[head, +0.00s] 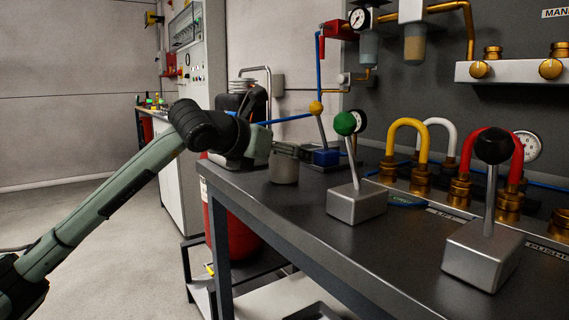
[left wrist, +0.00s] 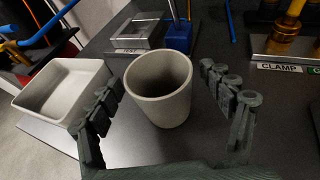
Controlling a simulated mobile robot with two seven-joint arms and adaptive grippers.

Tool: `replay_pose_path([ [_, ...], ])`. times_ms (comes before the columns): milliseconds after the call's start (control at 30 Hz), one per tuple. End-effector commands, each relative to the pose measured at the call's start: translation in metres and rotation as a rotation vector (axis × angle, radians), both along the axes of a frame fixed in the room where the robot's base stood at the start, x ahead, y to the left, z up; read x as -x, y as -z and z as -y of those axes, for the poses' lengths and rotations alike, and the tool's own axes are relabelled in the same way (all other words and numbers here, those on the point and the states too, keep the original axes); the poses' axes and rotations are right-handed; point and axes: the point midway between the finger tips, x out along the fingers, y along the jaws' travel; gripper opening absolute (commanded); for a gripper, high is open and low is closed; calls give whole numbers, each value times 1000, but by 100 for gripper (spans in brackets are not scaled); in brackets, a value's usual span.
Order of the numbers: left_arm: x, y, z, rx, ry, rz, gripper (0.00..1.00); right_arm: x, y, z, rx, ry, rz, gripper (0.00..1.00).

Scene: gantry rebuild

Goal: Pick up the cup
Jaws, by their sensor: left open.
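The cup (left wrist: 160,92) is a plain grey, empty tapered cup standing upright on the dark table. In the left wrist view it stands between the two spread fingers of my left gripper (left wrist: 168,105), with a gap visible on each side. In the head view the cup (head: 284,168) is near the table's far left end, and my left gripper (head: 290,150) is over its top, hiding its rim. My left gripper is open and holds nothing. My right gripper is in neither view.
A light grey square tray (left wrist: 62,92) is left of the cup. A blue-based lever (head: 326,157) stands behind it. A green-knobbed lever (head: 357,200) and a black-knobbed lever (head: 482,252) stand to the right. Yellow, white and red hoops (head: 408,128) line the back. Bare table lies in front.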

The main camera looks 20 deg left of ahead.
Motion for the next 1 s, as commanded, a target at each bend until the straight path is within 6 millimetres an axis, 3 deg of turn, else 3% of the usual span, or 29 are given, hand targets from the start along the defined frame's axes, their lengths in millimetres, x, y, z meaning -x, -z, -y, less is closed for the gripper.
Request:
replay_pose_path([
  [267, -3, 1, 1, 0, 1, 1, 80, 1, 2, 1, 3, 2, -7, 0],
  [667, -3, 1, 1, 0, 1, 1, 31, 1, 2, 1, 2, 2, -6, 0],
  [1000, -3, -3, 1, 0, 0, 2, 30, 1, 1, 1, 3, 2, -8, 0],
])
